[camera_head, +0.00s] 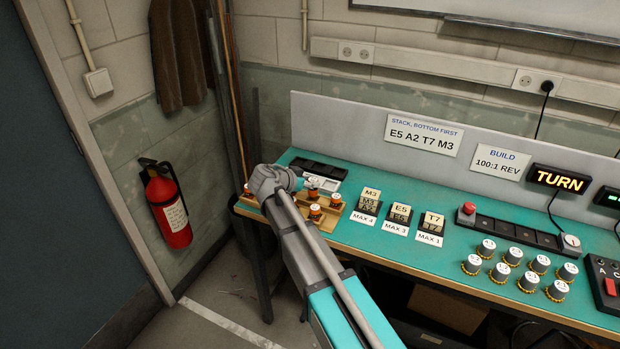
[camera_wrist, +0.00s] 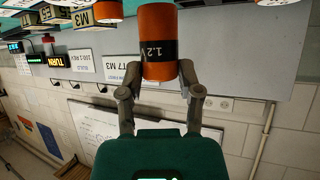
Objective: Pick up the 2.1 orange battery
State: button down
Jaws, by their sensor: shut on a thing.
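In the wrist view an orange battery (camera_wrist: 157,22) with a black band is between the fingertips of my gripper (camera_wrist: 160,73), which is shut on its near end. The band's print looks like "1.2 V", not 2.1. In the head view my gripper (camera_head: 304,184) is at the left end of the bench, over the wooden rack (camera_head: 327,222). A white-topped orange battery (camera_head: 313,191) shows at its tip. Other orange batteries stand in the rack, one in front (camera_head: 315,212) and one to the right (camera_head: 336,199). Their labels are too small to read.
The teal bench (camera_head: 356,241) holds a black tray (camera_head: 318,169) behind the rack. Lettered block stacks M3 (camera_head: 371,194), E5 (camera_head: 402,209) and T7 (camera_head: 433,220) stand to the right. Several white-topped cylinders (camera_head: 487,246) stand further right. A grey panel (camera_head: 340,125) backs the bench.

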jog(key=s+r+p, duration=0.6)
jog(key=s+r, duration=0.1)
jog(key=s, duration=0.4)
jog(key=shift+s+d, duration=0.2)
jog(key=shift+s, duration=0.1)
dwell(0.3)
